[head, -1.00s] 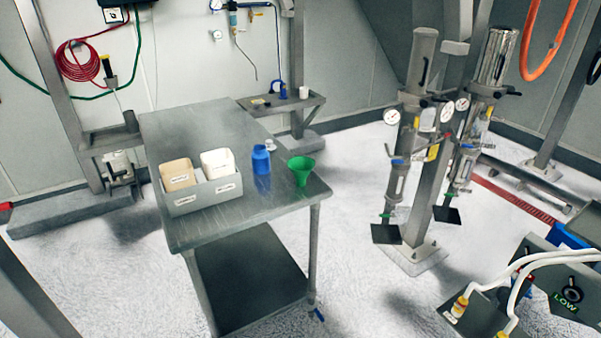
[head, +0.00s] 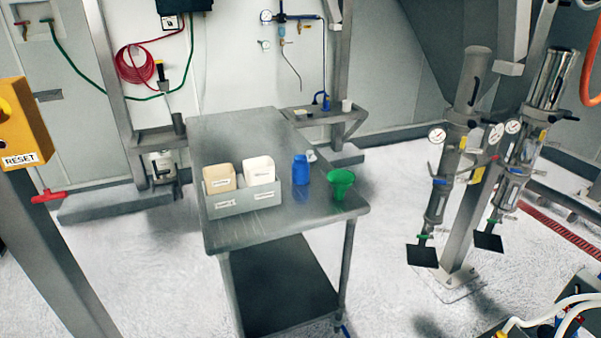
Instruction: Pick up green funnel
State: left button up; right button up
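The green funnel (head: 341,183) stands on the metal table (head: 260,224), near its right front corner. Its wide mouth faces up and its narrow end is toward the table top. A blue bottle (head: 301,170) stands just left of it, a small gap apart. Neither of my grippers shows in the head view, so nothing in view is touching the funnel.
A grey bin (head: 243,200) with two labelled containers sits on the table's left front. Gauged metal columns (head: 463,140) stand to the right. A post with a yellow RESET box (head: 22,125) is at the left. The floor (head: 395,290) between table and columns is clear.

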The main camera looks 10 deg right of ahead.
aim_at(340, 180)
jog(key=i+u, duration=0.1)
jog(key=u, duration=0.3)
jog(key=l+u, duration=0.1)
jog(key=u, duration=0.3)
jog(key=i+l+u, duration=0.1)
jog(key=u, duration=0.3)
jog(key=l+u, duration=0.1)
jog(key=u, duration=0.3)
jog(key=i+l+u, duration=0.1)
jog(key=l+u, duration=1.15)
jog(key=l+z, duration=0.25)
jog(key=i+l+z, duration=0.25)
jog(key=l+z, duration=0.2)
jog(key=z, duration=1.6)
